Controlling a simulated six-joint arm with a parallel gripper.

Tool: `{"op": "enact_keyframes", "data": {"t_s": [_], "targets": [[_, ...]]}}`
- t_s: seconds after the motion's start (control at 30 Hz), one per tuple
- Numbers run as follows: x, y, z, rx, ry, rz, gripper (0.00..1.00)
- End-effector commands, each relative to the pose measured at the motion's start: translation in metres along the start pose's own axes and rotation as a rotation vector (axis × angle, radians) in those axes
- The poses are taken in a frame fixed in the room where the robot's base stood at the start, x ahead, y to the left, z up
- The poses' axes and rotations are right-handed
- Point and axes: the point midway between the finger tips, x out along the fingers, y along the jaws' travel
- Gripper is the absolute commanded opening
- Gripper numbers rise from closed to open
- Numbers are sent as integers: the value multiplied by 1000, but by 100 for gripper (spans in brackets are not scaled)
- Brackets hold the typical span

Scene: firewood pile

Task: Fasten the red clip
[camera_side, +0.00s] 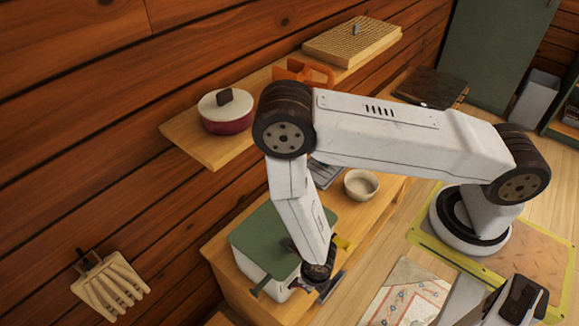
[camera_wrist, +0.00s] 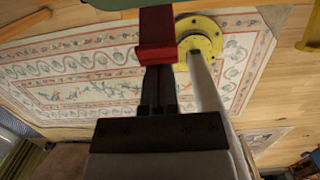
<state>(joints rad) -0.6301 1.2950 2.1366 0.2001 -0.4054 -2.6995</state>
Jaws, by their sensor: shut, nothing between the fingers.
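A cooler-like box with a white body and a green lid (camera_side: 268,240) sits on the wooden bench. In the wrist view, the red clip (camera_wrist: 157,32) hangs down from below a green edge (camera_wrist: 110,4), probably the lid. My gripper (camera_wrist: 158,72) is shut and empty, with its dark fingers right at the clip's lower end. I cannot tell whether they touch it. In the side view, my gripper (camera_side: 326,285) is low beside the box's right side. The red clip is hidden there, and whether it is fastened cannot be told.
A small bowl (camera_side: 361,184) stands on the bench (camera_side: 385,203) behind the box. A red pot (camera_side: 226,112) and an orange object (camera_side: 303,72) are on the wall shelf above. A patterned rug (camera_side: 405,295) lies on the floor.

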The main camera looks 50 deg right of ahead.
Motion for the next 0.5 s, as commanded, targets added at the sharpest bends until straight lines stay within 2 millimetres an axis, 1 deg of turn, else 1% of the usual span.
{"op": "enact_keyframes", "data": {"t_s": [0.5], "targets": [[-3, 0, 6, 1, 57, 1, 0]]}}
